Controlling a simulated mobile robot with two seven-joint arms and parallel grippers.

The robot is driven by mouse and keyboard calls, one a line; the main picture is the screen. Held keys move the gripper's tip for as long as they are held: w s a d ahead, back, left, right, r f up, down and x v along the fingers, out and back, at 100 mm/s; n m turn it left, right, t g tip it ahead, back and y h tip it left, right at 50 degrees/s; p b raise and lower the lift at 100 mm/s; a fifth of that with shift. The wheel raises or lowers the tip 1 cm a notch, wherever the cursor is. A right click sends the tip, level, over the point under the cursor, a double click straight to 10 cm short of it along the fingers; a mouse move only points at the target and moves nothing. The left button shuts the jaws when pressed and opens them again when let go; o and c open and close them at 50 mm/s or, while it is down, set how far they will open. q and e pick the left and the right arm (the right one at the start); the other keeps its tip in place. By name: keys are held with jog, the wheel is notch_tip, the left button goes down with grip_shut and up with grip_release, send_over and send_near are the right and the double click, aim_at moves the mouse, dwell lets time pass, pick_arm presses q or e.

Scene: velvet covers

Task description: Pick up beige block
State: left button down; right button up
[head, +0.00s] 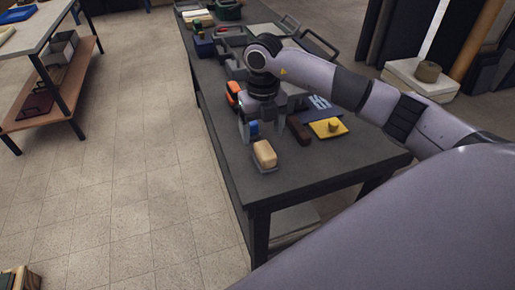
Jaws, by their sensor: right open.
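My left gripper is not in view.
An orange object (232,90) lies to the left of my right gripper. A dark brown block (299,131) and a yellow pad (328,128) lie to its right. Trays and tools crowd the far end. The table's front right is clear.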

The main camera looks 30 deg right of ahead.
aim_at(266, 149)
jog(key=f, duration=0.2)
jog(key=s+f, duration=0.1)
jog(key=f, duration=0.1)
jog(key=f+p, duration=0.1)
jog(key=f, duration=0.1)
jog(key=shift+s, duration=0.25)
jog(key=shift+f, duration=0.35)
jog(key=shift+c, duration=0.3)
jog(key=shift+w, duration=0.1)
jog(key=c, duration=1.2)
jog(key=shift+r, duration=0.1)
notch_tip(266, 149, up, 20)
